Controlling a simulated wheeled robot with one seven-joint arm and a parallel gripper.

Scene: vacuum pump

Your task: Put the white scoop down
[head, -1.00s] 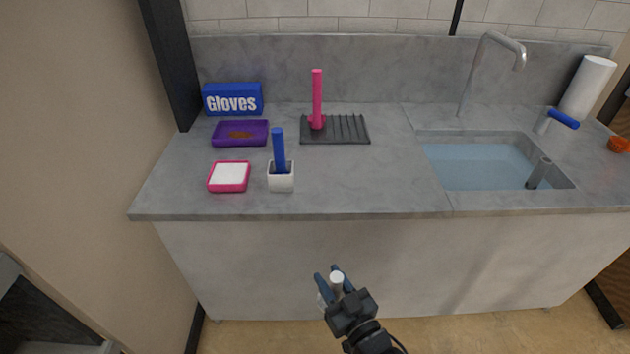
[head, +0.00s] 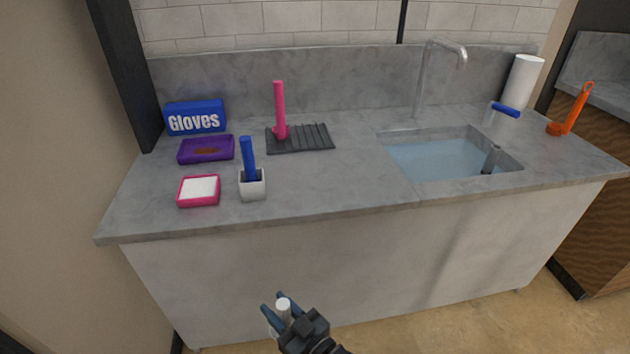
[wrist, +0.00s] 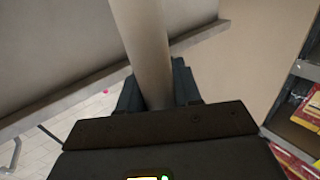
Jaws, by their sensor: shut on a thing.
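My gripper (head: 276,304) is low in the head view, in front of the counter's front panel and below the countertop edge. It is shut on the white scoop (head: 284,306), whose pale round end shows between the blue-grey fingers. In the wrist view the scoop's handle (wrist: 147,50) runs up from between the fingers and out of the top of the picture. The rest of the scoop is mostly hidden or out of view.
The grey countertop (head: 330,185) has a clear stretch between the white holder (head: 252,190) with a blue-handled tool and the water-filled sink (head: 440,160). A black ribbed mat (head: 305,137) with a pink tool, a pink-rimmed tray (head: 198,205), a purple tray (head: 190,158) and a gloves box (head: 195,117) stand left.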

